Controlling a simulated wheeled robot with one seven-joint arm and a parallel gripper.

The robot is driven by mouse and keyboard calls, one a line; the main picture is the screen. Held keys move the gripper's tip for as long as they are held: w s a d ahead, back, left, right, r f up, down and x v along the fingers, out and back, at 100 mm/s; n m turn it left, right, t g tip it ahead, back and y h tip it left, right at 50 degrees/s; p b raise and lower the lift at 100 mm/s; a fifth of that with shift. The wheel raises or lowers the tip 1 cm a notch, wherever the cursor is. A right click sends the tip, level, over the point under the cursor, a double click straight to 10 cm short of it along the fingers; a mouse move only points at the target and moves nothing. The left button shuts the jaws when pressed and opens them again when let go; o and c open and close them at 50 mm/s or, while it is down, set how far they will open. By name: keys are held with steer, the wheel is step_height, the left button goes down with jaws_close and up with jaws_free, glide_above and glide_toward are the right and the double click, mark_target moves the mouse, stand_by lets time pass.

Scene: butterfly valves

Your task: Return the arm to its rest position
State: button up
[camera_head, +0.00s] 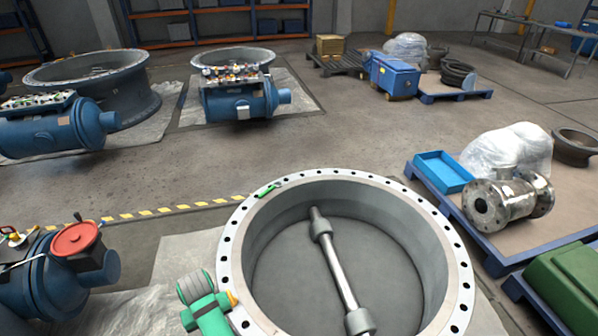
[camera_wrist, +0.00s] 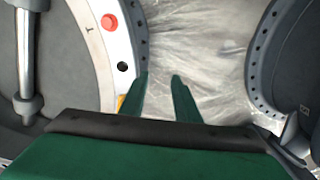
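My gripper (camera_wrist: 158,80) shows in the wrist view as two dark green fingers with a gap between them. It is open, and nothing is between the fingertips. The pale flange rim of a large ring-shaped valve body (camera_wrist: 118,50) lies to the left of the fingers, with a red round plug (camera_wrist: 109,22) and a black hole on it. Clear film shows beyond and between the fingers. In the head view this large valve body (camera_head: 232,250) lies in the front middle, with a steel shaft (camera_head: 334,270) across its opening.
A blue valve drive with a red handwheel (camera_head: 76,238) stands at the lower left. A pallet with a blue tray (camera_head: 443,170) and a metal flanged part (camera_head: 500,205) is on the right. A green case (camera_head: 570,290) is at the lower right. Open floor lies behind the ring.

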steer(key=s+d+f+m+t+y, duration=0.1)
steer(key=s+f+m+t+y, duration=0.2)
steer(key=s+f, duration=0.45)
steer(key=s+d+m+t, duration=0.2)
steer(key=s+d+t, duration=0.2)
steer(key=s+d, duration=0.25)
steer(key=s+d+r+t+h, duration=0.1)
steer(key=s+d+r+t, duration=0.3)
steer(key=s+d+r, duration=0.3)
steer(key=s+d+r+m+t+h, duration=0.1)
steer(key=s+d+r+t, duration=0.3)
steer(key=r, duration=1.2)
steer(key=s+d+h, duration=0.1)
steer(key=s+d, duration=0.3)
steer(key=d, duration=0.3)
steer(key=shift+r, duration=0.4)
